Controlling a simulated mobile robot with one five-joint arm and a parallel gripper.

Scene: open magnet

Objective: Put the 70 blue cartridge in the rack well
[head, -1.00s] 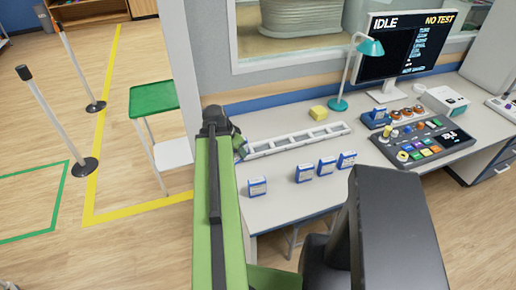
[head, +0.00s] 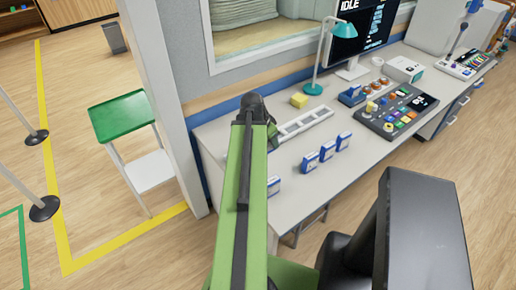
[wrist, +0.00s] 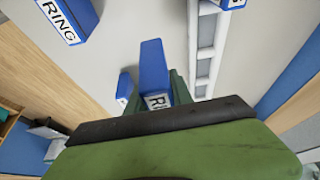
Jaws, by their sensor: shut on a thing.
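My gripper (wrist: 160,90) is shut on a blue cartridge (wrist: 153,62) with a white label, cut off from full reading by the wrist. In the head view my gripper (head: 272,132) is mostly hidden behind my green arm, close to the rack. The white rack (head: 306,122) with a row of wells lies on the bench; its left end is hidden by my arm. In the wrist view the rack (wrist: 205,45) runs just right of the held cartridge, apart from it. I cannot read the number 70 on any label.
Several blue cartridges (head: 327,151) stand in a row along the bench front. A green-topped cart (head: 122,115) stands left, beyond a wall edge.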

